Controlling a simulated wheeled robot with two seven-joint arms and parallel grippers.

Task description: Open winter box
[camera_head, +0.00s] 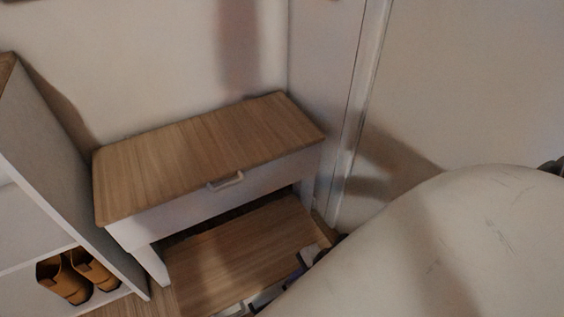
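No box marked as a winter box can be made out. A small wooden-topped table (205,150) stands against the wall, with a pale drawer front and a light handle (226,181); the drawer looks shut. Under and in front of it is a lower wooden surface (235,252); its front edge is partly hidden, so I cannot tell whether it is a box lid. Small dark and pale parts (309,254) at this surface's right side may belong to my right gripper, but it is mostly hidden and its fingers cannot be made out. My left gripper is not in view.
A white shelf unit (55,160) stands at the left, with brown shoes (78,275) in its lower compartment. A wall with a vertical trim (358,110) is close on the right. A large pale rounded shape covers the lower right.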

